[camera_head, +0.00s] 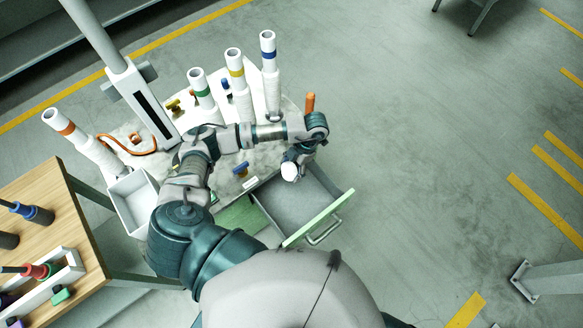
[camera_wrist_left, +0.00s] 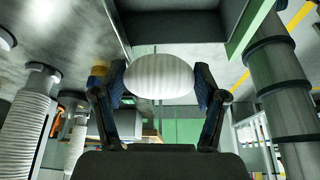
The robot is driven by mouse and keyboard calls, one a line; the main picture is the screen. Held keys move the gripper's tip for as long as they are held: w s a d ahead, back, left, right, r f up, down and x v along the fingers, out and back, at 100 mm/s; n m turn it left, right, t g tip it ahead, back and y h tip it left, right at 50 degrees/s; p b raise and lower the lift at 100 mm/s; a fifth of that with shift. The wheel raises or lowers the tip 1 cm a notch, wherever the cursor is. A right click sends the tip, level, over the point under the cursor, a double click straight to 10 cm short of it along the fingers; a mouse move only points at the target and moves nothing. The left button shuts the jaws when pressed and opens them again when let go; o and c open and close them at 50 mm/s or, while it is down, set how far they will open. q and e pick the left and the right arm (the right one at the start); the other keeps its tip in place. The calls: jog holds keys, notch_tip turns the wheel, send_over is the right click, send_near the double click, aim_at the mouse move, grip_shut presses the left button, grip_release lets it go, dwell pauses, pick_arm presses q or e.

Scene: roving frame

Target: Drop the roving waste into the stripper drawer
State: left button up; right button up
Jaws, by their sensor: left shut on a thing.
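My left gripper (camera_wrist_left: 160,85) is shut on the roving waste (camera_wrist_left: 160,76), a white ribbed oval lump held between the two blue-padded fingers. In the head view the white waste (camera_head: 290,171) hangs over the left part of the open stripper drawer (camera_head: 343,207). The drawer is grey inside with a pale green front and a bar handle, and it is pulled out. The drawer's visible floor looks empty. My left arm hides part of the frame behind it. My right gripper does not show in either view.
Several white bobbins with coloured bands (camera_head: 235,68) stand on the round frame top. A white bin (camera_head: 133,203) hangs at the left, beside a wooden table (camera_head: 78,215) with coloured spools. Open grey floor (camera_head: 430,130) lies to the right.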

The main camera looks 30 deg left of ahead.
aim_at(292, 175)
pick_arm(q)
jog(key=shift+s+f, duration=0.1)
jog(key=shift+f, duration=0.25)
notch_tip(292, 175, down, 4)
jog(key=b, duration=0.3)
jog(key=shift+d+r, duration=0.15)
jog(key=shift+r, duration=0.05)
jog(key=shift+a+f+b, duration=0.2)
jog(key=shift+f+b, duration=0.4)
jog(key=shift+f, duration=0.3)
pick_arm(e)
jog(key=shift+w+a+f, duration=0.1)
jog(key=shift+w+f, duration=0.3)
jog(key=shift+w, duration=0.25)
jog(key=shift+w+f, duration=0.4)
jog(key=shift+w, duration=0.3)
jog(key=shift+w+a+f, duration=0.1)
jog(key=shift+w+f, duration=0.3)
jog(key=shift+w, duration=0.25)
pick_arm(q)
jog(key=shift+d, duration=0.1)
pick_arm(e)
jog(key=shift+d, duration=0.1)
pick_arm(q)
jog(key=o, duration=1)
